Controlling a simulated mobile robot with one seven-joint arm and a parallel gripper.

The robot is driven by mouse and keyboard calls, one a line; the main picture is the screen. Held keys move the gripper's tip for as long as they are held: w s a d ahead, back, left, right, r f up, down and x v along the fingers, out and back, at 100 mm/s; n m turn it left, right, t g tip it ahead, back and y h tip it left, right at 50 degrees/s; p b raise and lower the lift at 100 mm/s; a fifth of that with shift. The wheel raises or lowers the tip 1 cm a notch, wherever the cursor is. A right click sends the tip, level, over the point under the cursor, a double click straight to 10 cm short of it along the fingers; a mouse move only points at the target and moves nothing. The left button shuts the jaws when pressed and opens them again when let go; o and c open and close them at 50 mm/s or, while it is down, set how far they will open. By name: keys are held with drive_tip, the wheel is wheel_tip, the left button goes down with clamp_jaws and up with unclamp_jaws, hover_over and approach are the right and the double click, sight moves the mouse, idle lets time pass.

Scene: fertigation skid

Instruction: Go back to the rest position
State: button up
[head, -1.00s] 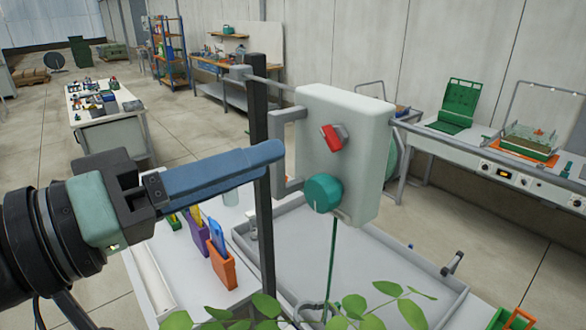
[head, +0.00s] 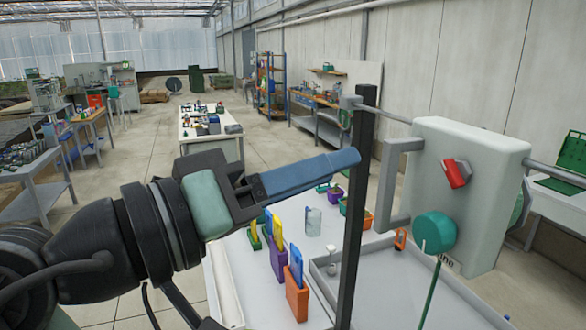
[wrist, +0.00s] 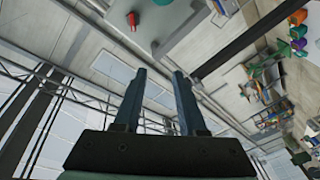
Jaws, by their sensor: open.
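My gripper (head: 350,158) is at the middle of the head view, its blue fingers pointing right, just left of a dark upright post. In the wrist view its two fingers (wrist: 160,75) stand apart with nothing between them. A pale control box (head: 470,150) with a red switch (head: 456,173) and a round teal knob (head: 434,232) is to the right of the gripper, apart from it. The red switch also shows in the wrist view (wrist: 132,19), upper left.
The dark post (head: 360,220) stands close to my fingertips. Below are a white table with an orange holder (head: 297,301), a purple holder (head: 277,260) and a clear beaker (head: 313,221), and a grey tray (head: 385,295). A white workbench (head: 212,148) stands behind. Open floor lies at the left.

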drive_tip(key=w+r+n+t+y+b, duration=0.1)
drive_tip(key=w+r+n+t+y, duration=0.2)
drive_tip(key=t+y, duration=0.55)
drive_tip(key=s+a+r+t+y+b, duration=0.1)
drive_tip(key=s+a+r+t+y, duration=0.1)
drive_tip(key=s+r+t+y, duration=0.4)
drive_tip(key=s+r+t, duration=0.1)
drive_tip(key=s+t, duration=0.1)
drive_tip(key=s, duration=0.1)
drive_tip(key=shift+a+r+y, duration=0.25)
drive_tip(key=shift+r+y, duration=0.1)
